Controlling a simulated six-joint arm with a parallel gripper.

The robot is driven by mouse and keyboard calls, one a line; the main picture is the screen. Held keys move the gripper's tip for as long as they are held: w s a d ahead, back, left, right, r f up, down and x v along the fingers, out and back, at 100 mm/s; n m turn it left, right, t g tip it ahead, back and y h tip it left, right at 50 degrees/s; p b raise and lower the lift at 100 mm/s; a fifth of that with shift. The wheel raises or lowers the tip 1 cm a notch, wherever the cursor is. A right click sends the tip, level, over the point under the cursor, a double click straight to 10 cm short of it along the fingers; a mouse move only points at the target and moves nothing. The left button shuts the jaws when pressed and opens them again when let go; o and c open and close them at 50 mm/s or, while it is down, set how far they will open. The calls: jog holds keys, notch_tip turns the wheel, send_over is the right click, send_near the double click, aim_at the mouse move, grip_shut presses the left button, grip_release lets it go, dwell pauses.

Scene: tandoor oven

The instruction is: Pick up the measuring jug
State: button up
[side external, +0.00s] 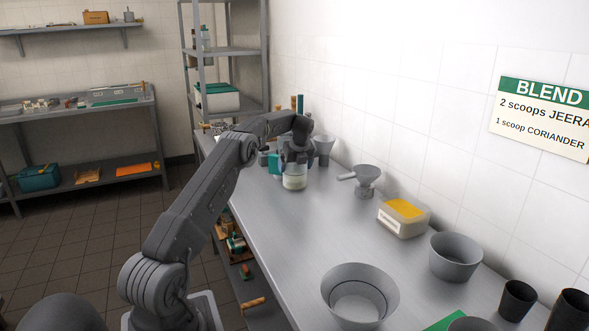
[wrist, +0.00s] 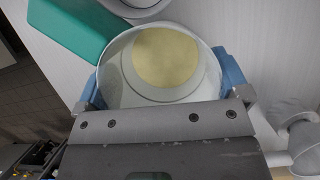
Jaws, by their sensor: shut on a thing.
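A pale, round, open-topped vessel, which looks like the measuring jug (side external: 293,183), is at the far part of the steel counter (side external: 290,235). In the wrist view the jug (wrist: 119,72) shows its wide rim and a pale yellow round patch inside. My gripper (side external: 294,163) comes down over it. In the wrist view my gripper (wrist: 161,84) has a blue pad against each side of the jug, shut on it. My gripper's dark body hides the near part of the jug. I cannot tell whether its base touches the counter.
A teal block (wrist: 75,32) is close beside the jug. A grey vessel with a side handle (side external: 366,182) stands to the right. A yellow-topped tub (side external: 404,218), grey bowls (side external: 455,256) and dark cups (side external: 517,299) stand nearer. The counter's left middle is clear.

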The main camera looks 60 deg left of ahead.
notch_tip(320, 180, up, 4)
jog(key=shift+f, duration=0.25)
jog(key=s+a+r, duration=0.1)
jog(key=s+r, duration=0.1)
jog(key=s, duration=0.1)
jog(key=s+a+r, duration=0.1)
jog(key=s+r, duration=0.1)
jog(key=s, duration=0.2)
jog(key=s+a+r, duration=0.1)
jog(key=s+r, duration=0.1)
jog(key=s, duration=0.2)
jog(key=shift+s+r, duration=0.15)
jog(key=shift+r, duration=0.25)
jog(key=shift+r, duration=2)
